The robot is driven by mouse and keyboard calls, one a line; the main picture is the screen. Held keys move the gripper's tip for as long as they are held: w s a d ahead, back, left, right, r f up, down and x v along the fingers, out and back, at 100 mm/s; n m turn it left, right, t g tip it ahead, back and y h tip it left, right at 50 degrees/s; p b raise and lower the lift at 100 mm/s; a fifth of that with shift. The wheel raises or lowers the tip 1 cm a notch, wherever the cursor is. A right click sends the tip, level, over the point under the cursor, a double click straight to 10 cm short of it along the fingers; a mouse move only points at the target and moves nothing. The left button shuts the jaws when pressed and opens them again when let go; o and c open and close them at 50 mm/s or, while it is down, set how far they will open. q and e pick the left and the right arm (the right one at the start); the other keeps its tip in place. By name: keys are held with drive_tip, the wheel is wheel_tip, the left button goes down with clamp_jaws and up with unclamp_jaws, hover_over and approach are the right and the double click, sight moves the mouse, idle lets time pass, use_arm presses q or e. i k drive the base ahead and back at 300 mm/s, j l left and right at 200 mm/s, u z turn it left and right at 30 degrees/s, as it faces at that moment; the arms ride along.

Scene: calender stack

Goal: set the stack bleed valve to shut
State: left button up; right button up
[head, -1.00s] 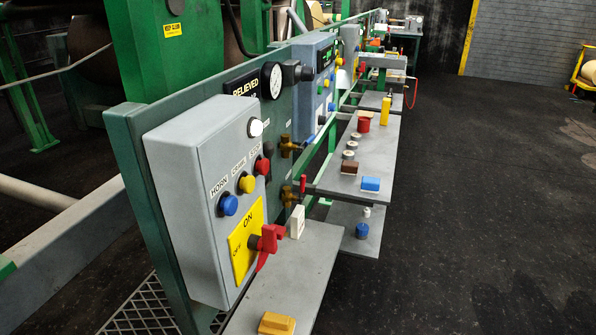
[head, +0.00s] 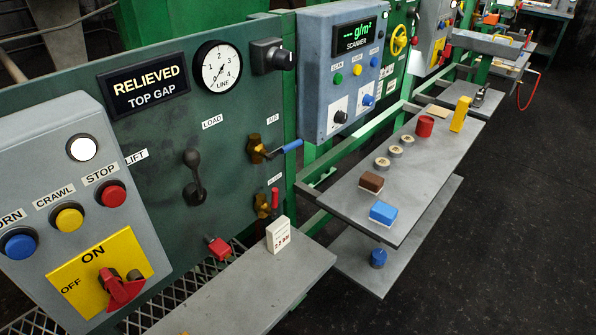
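On the green panel, two brass valves sit one above the other. The lower valve (head: 263,206) has a red lever (head: 275,200) standing roughly upright; the small label (head: 274,179) above it is too small to read surely, so I cannot confirm that it is the bleed valve. The upper valve (head: 256,148) has a blue lever (head: 284,149) pointing right, and its label seems to read AIR. The LINE gauge (head: 219,67) and a display reading RELIEVED, TOP GAP (head: 145,81) are above. Neither of my grippers is in view.
A grey shelf (head: 235,292) juts out below the lower valve, with a white printed block (head: 278,234) close to the red lever. A switch box (head: 75,190) stands at left. A second shelf (head: 420,165) holds several small items. The dark floor at right is clear.

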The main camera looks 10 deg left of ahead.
sight(274, 191)
drive_tip(key=i+l+u, duration=0.1)
drive_tip(key=l, duration=0.25)
drive_tip(key=i+l, duration=0.15)
drive_tip(key=l, duration=0.2)
drive_tip(key=i+l+u, duration=0.15)
drive_tip(key=l, duration=0.5)
drive_tip(key=i+u, duration=0.05)
